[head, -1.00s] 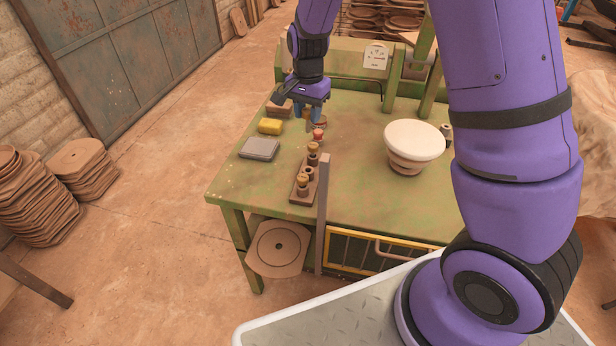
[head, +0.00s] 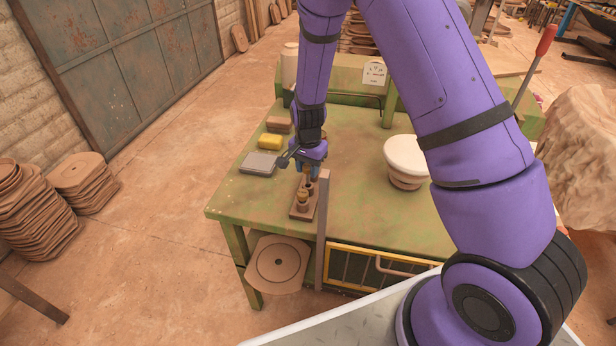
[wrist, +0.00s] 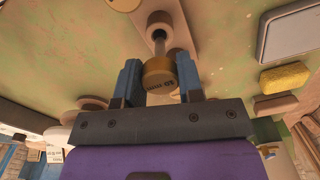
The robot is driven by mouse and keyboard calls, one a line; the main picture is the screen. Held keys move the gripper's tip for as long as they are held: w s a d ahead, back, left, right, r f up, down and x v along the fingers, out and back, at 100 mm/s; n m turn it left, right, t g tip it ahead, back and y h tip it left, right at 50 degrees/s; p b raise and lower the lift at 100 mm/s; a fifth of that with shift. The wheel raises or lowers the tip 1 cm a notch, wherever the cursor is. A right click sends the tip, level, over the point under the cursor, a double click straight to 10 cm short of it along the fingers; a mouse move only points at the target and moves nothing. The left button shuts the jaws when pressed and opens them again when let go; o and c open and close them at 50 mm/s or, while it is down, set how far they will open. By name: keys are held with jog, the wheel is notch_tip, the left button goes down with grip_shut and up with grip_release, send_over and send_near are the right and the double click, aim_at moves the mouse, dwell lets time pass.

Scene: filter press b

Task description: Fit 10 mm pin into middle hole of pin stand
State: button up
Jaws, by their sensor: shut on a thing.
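My gripper (head: 312,172) is above the far part of the brown pin stand (head: 301,212), pointing down. In the wrist view its two blue fingers (wrist: 159,84) are shut on the brass head of the 10 mm pin (wrist: 159,77), whose marking shows upside down. The pin's grey shank points away from the camera, towards a round collar on the stand, which shows in the wrist view too (wrist: 188,14). I cannot tell whether its tip is in a hole. The gripper hides the stand's far end in the head view.
A grey box (head: 258,164), a yellow sponge (head: 270,142) and a brown block (head: 279,124) lie left of the gripper. A white-topped bowl (head: 406,157) stands to the right. The green table (head: 355,200) is clear between stand and bowl.

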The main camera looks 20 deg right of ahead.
aim_at(308, 184)
jog(key=shift+f, duration=1.7)
jog(key=shift+f, duration=0.1)
jog(key=o, duration=1)
jog(key=shift+c, duration=0.2)
